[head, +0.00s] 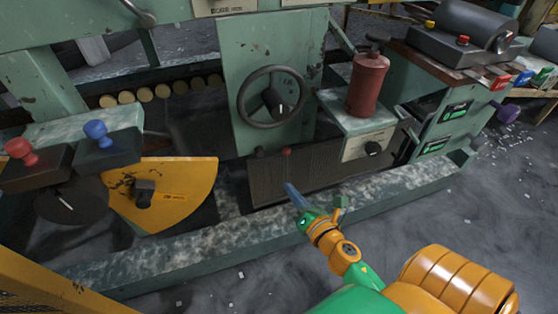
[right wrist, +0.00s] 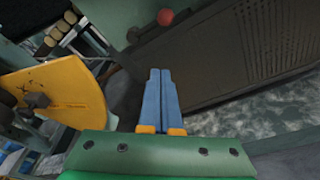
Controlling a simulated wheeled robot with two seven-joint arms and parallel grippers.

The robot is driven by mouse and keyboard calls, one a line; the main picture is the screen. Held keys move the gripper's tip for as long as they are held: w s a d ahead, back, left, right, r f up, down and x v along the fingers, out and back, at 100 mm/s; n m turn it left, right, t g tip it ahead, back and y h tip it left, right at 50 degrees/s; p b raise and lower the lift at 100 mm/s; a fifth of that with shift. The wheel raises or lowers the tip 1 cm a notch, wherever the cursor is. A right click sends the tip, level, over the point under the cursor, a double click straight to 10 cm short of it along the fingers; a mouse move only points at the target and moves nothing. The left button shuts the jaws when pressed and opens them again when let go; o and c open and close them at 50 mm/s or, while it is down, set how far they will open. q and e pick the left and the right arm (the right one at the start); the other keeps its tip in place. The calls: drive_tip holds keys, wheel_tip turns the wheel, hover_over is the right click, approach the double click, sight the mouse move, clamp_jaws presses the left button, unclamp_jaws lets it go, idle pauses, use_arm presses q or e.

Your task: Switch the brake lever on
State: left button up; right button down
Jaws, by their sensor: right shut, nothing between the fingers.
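A small lever with a red ball knob (head: 286,152) sits low on the green machine, below the black handwheel; no label on it is readable, so I cannot tell for sure that it is the brake lever. The knob also shows in the right wrist view (right wrist: 165,17), ahead of the fingers. My right gripper (head: 289,187) is shut and empty, its blue fingers together (right wrist: 160,72). It is in front of and below the knob, apart from it. My left gripper is not in view.
The black handwheel (head: 272,97) is above the knob. A yellow sector plate (head: 185,190) stands at left, with red (head: 20,150) and blue (head: 97,131) knobs nearby. A red cylinder (head: 367,85) stands at right. A green base rail (head: 200,255) runs along the front.

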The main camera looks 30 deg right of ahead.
sight(273, 152)
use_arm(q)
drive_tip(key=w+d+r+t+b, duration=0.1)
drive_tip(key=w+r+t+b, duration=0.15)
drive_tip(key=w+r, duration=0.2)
use_arm(e)
drive_tip(key=w, duration=0.3)
drive_tip(key=w+f, duration=0.1)
drive_tip(key=w, duration=0.2)
drive_tip(key=w+d+f, duration=0.1)
drive_tip(key=w, duration=0.3)
drive_tip(key=shift+s+d+r+p, duration=0.15)
drive_tip(key=shift+d+r+p, duration=0.15)
drive_tip(key=shift+r+p, duration=0.15)
drive_tip(key=shift+s+d+r+p, duration=0.15)
drive_tip(key=shift+d+r+p, duration=0.1)
drive_tip(key=shift+r+p, duration=0.2)
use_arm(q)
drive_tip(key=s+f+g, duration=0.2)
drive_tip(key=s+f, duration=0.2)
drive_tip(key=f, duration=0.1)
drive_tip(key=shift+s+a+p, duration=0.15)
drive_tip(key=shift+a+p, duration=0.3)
use_arm(e)
drive_tip(key=shift+s+d+r, duration=0.3)
drive_tip(key=shift+d+r, duration=0.3)
drive_tip(key=shift+r, duration=0.15)
